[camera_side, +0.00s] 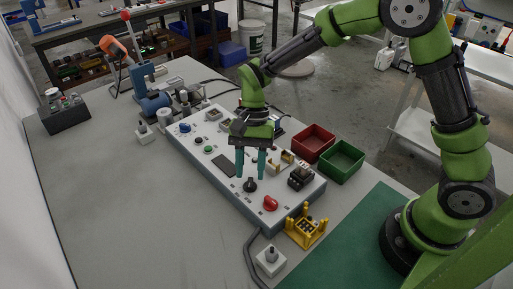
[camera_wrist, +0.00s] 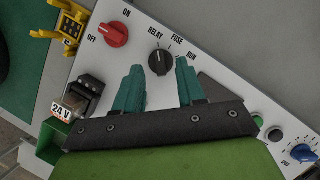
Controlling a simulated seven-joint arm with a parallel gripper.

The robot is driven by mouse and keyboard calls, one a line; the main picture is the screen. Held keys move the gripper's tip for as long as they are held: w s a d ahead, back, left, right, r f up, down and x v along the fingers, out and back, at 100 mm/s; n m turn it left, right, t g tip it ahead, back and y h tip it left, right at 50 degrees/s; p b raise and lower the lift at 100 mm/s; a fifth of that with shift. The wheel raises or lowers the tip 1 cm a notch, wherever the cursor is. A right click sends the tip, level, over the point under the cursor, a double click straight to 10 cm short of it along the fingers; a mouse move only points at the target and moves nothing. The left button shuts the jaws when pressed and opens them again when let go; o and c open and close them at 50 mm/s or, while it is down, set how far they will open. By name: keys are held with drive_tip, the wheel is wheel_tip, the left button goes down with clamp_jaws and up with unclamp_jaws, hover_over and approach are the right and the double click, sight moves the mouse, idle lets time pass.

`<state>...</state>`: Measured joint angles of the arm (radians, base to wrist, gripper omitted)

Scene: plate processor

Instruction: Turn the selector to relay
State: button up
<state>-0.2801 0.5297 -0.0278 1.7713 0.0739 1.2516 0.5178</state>
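The selector is a black round knob (camera_wrist: 159,63) on the white panel, with the labels RELAY, FUSE and RUN printed around its far side in the wrist view. A mark near its edge seems to lie towards FUSE, but the exact setting is hard to read. The knob also shows in the side view (camera_side: 250,186). My gripper (camera_side: 251,176) points down over it with its teal fingers apart. In the wrist view, the fingers of my gripper (camera_wrist: 159,70) appear on either side of the knob, with gaps; nothing is held.
A red ON/OFF knob (camera_wrist: 114,35) sits beside the selector. A black 24 V block (camera_side: 300,177) and a yellow holder (camera_side: 306,228) are nearby. Red (camera_side: 313,143) and green (camera_side: 343,161) bins stand behind the panel (camera_side: 205,168).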

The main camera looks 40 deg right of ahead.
drive_tip(key=v, duration=1.5)
drive_tip(key=shift+d+r, duration=0.1)
drive_tip(key=s+d+r+n+t, duration=0.1)
drive_tip(key=s+d+n+t, duration=0.2)
drive_tip(key=s, duration=0.5)
drive_tip(key=s+d+r+n+t+h, duration=0.1)
drive_tip(key=s+d+r+n+t, duration=0.1)
drive_tip(key=s+d+t, duration=0.4)
drive_tip(key=s+t, duration=0.1)
drive_tip(key=s, duration=0.1)
drive_tip(key=shift+s+r+n, duration=0.3)
drive_tip(key=shift+s+n, duration=0.05)
drive_tip(key=shift+n, duration=0.05)
